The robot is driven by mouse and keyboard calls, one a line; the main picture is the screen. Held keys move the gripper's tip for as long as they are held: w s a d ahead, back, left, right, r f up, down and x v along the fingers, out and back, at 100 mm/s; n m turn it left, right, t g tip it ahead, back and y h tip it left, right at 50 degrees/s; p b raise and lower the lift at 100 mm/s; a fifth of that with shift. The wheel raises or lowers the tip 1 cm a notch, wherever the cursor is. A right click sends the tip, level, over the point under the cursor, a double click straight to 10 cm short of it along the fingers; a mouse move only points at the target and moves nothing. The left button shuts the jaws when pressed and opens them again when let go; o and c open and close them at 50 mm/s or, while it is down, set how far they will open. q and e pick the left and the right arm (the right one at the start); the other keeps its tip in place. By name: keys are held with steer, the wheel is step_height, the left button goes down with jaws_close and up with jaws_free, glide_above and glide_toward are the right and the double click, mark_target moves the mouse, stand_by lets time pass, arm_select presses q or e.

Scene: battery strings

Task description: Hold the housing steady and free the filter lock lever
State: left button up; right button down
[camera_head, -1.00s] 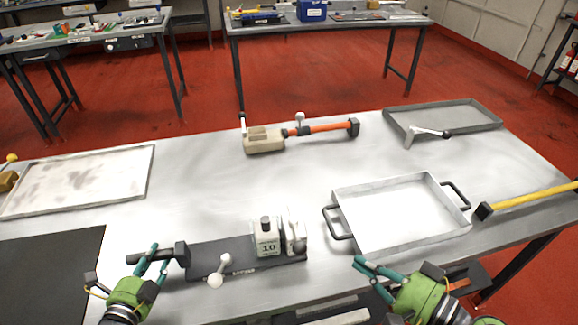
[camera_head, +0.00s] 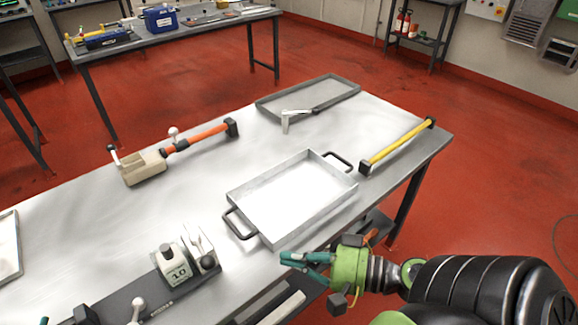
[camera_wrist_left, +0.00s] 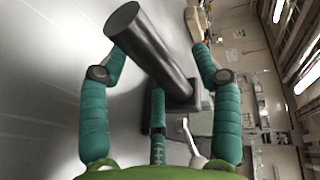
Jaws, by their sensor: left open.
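A pale block marked 10 (camera_head: 177,270), which seems to be the housing, stands on a dark base plate (camera_head: 125,295) at the table's front left. A pale upright lever part (camera_head: 198,243) is beside it. A pale lever with a round knob (camera_head: 138,304) sits lower on the plate. In the left wrist view, my left gripper (camera_wrist_left: 160,58) is open, its fingers around a dark cylindrical bar (camera_wrist_left: 145,45); contact is unclear. My right gripper (camera_head: 284,261) is at the front edge below the tray, with nothing visible in it; its finger gap is unclear.
A metal tray with two handles (camera_head: 322,212) stands right of the block. A flat grey tray (camera_head: 345,90), a yellow bar (camera_head: 398,146) and a beige tool with an orange handle (camera_head: 143,168) lie farther back. The table between the beige tool and the tray is clear.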

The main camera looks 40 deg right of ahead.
arm_select(q)
steer(key=v, duration=1.2)
